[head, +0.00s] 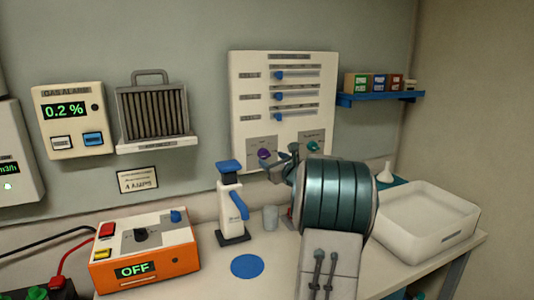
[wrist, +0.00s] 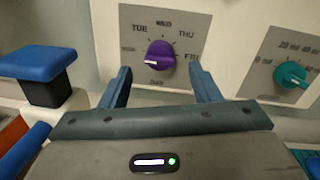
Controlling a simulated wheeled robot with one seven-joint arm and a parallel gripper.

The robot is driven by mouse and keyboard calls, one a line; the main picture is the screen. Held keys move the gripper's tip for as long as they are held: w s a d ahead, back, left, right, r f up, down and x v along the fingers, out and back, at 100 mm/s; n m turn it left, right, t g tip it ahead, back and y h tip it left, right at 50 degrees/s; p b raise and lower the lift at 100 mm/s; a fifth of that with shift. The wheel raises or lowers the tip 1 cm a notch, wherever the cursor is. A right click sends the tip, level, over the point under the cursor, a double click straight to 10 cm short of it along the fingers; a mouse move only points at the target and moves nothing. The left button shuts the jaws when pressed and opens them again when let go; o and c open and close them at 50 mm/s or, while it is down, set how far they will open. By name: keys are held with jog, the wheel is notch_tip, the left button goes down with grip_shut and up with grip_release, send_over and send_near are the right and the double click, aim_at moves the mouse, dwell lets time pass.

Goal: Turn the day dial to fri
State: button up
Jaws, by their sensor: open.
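The day dial (wrist: 160,54) is a purple knob on a grey plate of the white wall panel. TUE, WED, THU and FRI are printed around it. Its white mark points left and slightly down, away from FRI (wrist: 193,57) on the right. The label at the far left is not readable. The dial also shows in the head view (head: 264,153), just left of my gripper. My gripper (wrist: 160,70) is open and empty. Its two blue fingers stand on either side below the dial, apart from the knob.
A teal dial (wrist: 290,75) sits right of the purple one. Several blue sliders (head: 279,97) are above. A white pump with a blue top (head: 230,180) stands left of my arm. A white tray (head: 440,240) is at right.

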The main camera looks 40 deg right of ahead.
aim_at(266, 155)
jog(key=shift+w+d+p, duration=0.2)
jog(key=shift+w+p, duration=0.05)
jog(key=shift+w, duration=0.95)
jog(key=shift+w+d+p, duration=0.2)
jog(key=shift+w+p, duration=0.05)
jog(key=shift+w, duration=0.9)
jog(key=c, duration=1)
